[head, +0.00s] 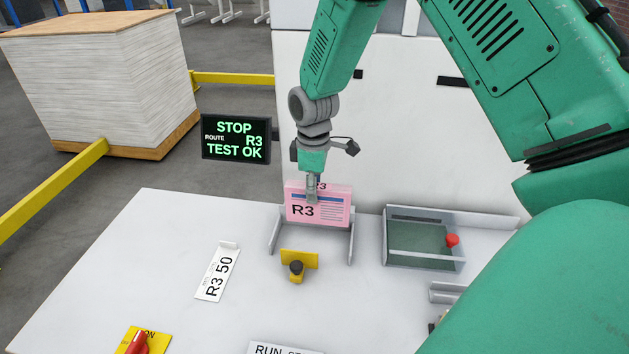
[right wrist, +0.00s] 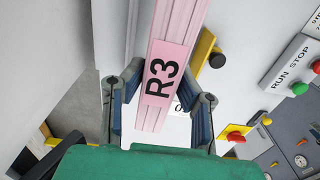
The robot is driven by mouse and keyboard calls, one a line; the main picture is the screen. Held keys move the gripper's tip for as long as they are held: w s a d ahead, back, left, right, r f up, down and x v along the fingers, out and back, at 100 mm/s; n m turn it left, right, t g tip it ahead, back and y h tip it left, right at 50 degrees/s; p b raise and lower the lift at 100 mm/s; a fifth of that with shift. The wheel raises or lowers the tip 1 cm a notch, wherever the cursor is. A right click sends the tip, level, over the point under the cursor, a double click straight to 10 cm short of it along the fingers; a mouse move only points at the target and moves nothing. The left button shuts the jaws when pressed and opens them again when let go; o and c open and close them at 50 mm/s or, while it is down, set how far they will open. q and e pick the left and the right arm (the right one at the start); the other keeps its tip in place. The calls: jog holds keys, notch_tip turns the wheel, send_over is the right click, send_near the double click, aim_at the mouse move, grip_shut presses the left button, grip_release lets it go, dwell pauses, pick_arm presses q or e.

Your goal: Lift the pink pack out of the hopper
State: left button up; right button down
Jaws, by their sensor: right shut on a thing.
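The pink pack (head: 336,212) with an R3 label stands upright at the grey hopper (head: 352,244), between its side rails. I cannot tell whether its lower edge touches the hopper floor. My right gripper (head: 312,192) comes down from above and is shut on the pack; its near finger covers part of the front face. In the right wrist view the pack (right wrist: 182,25) runs between the two blue-padded fingers (right wrist: 160,112). My left gripper is not in view.
A yellow bracket with a dark knob (head: 296,268) stands in front of the hopper. A clear-walled tray (head: 425,262) is to its right, and an R3 50 card (head: 217,272) lies to its left. A display (head: 236,140) reads STOP, ROUTE R3, TEST OK. A white panel stands behind.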

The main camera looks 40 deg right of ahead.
aim_at(309, 206)
jog(key=s+a+r+p, duration=0.1)
jog(key=s+a+r, duration=0.1)
jog(key=s+a, duration=1.2)
jog(key=shift+s+a, duration=0.15)
jog(key=shift+a, duration=1.9)
jog(key=shift+f, duration=0.15)
